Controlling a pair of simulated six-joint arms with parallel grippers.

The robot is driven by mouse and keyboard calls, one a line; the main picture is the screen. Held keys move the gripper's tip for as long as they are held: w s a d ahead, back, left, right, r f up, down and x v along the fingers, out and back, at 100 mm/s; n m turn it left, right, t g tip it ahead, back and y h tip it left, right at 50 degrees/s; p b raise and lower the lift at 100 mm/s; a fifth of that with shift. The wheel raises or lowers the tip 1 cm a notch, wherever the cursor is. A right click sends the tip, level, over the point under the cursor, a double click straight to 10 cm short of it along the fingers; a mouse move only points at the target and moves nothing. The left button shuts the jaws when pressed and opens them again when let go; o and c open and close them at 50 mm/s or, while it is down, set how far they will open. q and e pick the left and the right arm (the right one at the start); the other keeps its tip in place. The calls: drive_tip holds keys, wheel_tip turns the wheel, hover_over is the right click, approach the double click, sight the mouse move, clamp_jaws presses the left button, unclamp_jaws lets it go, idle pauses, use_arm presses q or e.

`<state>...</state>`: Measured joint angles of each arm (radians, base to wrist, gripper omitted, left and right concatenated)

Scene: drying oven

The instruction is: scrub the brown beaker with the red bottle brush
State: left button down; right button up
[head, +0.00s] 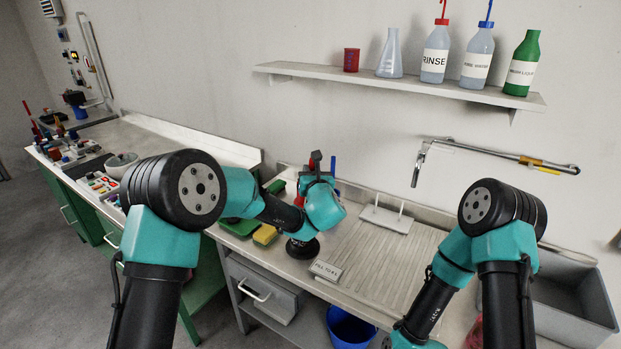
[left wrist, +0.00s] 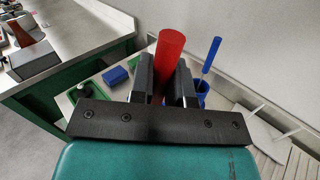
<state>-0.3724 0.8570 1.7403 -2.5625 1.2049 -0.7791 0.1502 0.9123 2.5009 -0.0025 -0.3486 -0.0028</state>
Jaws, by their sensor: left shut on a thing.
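My left gripper (head: 317,165) is at the back left of the sink bench. It is shut on a red upright handle, the red bottle brush (left wrist: 171,52), which stands between the two dark fingers in the left wrist view. The brush's lower end is hidden by the gripper. I cannot make out the brown beaker in either view. My right arm reaches down at the lower right of the head view, and its gripper is outside the picture.
A blue brush (left wrist: 211,55) stands close right of the left gripper. The ribbed draining board (head: 375,255) is largely clear. A grey sink (head: 570,300) is at right. A bottle shelf (head: 400,83) hangs above.

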sight(311, 161)
use_arm(q)
drive_tip(key=shift+r, duration=2.05)
drive_tip(key=shift+s, duration=0.15)
